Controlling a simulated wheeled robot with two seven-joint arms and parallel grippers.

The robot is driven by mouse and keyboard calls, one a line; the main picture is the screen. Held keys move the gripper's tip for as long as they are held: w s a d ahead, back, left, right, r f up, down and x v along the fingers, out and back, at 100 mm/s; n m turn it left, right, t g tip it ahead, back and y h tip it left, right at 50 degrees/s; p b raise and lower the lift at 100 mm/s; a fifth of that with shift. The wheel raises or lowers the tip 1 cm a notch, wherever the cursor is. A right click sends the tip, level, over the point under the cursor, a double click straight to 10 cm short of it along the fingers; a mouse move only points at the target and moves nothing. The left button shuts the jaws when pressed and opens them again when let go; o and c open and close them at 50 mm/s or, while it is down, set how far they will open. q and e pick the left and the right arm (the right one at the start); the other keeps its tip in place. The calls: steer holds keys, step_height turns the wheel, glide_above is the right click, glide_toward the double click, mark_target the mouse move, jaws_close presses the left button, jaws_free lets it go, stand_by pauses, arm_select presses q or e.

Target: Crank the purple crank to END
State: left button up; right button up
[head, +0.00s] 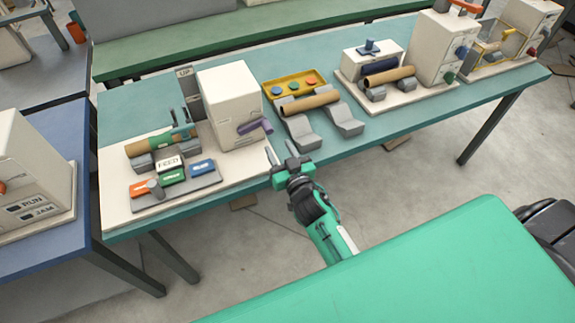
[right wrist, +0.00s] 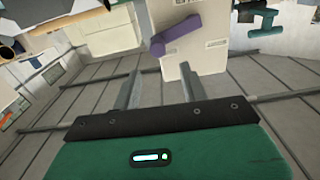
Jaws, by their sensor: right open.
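The purple crank (head: 254,126) sticks out from the right side of a white winder box (head: 229,92) on the teal table. It also shows in the right wrist view (right wrist: 182,34), ahead of and above my fingers. My right gripper (head: 281,157) is open and empty, in front of the table's near edge, below and a little right of the crank, apart from it. Its two fingers show spread in the right wrist view (right wrist: 162,90). I see no END mark that I can read. My left gripper is not in view.
A brown tube lies on the grey cradle (head: 345,125) to the right of the crank, with a yellow tray (head: 291,76) behind. Colored buttons sit on a grey panel (head: 150,199) at the left. More machines stand at the far right of the table (head: 395,116). The floor in front is partly clear.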

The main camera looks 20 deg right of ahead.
steer(key=shift+s+d+b, duration=0.1)
steer(key=shift+s+b, duration=0.35)
steer(key=shift+s, duration=2.1)
